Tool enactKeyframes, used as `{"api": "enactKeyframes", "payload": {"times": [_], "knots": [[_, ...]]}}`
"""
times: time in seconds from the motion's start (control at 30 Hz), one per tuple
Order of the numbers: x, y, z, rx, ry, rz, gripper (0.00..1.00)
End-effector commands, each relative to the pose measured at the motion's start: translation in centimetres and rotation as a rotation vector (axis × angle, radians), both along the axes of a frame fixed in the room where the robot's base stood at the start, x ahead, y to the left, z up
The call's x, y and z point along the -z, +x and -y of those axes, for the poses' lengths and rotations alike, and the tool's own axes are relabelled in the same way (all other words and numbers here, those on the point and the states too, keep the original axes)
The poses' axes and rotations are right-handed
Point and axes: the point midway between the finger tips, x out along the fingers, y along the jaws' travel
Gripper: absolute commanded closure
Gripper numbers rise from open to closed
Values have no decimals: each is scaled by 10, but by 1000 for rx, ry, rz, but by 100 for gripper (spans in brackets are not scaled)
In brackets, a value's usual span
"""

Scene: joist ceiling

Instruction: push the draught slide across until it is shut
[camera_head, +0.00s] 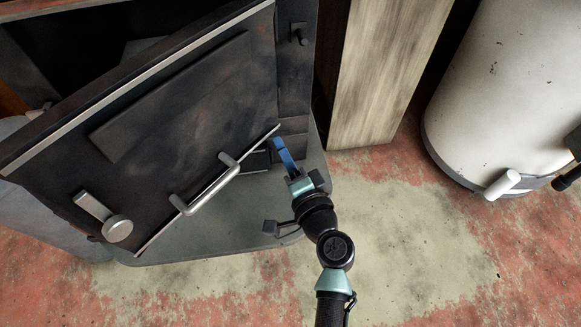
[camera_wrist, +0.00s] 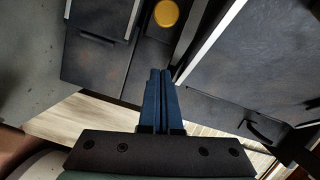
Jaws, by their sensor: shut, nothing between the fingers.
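My gripper (camera_head: 279,146) has blue fingers shut together with nothing between them. It points at the lower front of a dark stove (camera_head: 295,85), just right of the open door's lower corner. In the wrist view the fingertips (camera_wrist: 161,73) lie in front of a dark recess between metal parts. A round yellow knob (camera_wrist: 166,13) shows beyond the tips, apart from them; it may belong to the draught slide, but I cannot tell. A dark block (camera_wrist: 97,38) with a pale edge stands left of the fingers. In the head view the slide is not clearly visible.
The stove door (camera_head: 165,120) stands open at left, with a bar handle (camera_head: 208,190) and a silver knob (camera_head: 117,229). A grey hearth plate (camera_head: 225,228) lies below. A wooden post (camera_head: 385,70) and white tank (camera_head: 510,85) stand right. Floor in front is clear.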

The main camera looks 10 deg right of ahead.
Motion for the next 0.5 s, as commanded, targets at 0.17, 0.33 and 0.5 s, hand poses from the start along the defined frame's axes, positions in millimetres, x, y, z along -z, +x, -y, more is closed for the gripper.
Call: {"api": "enactKeyframes", "payload": {"times": [0.17, 0.33, 0.5], "knots": [[8, 21, -18, -4, -1, -2, 100], [11, 20, -37, -1, -1, 0, 100], [12, 20, -44, 0, 0, 0, 100]]}}
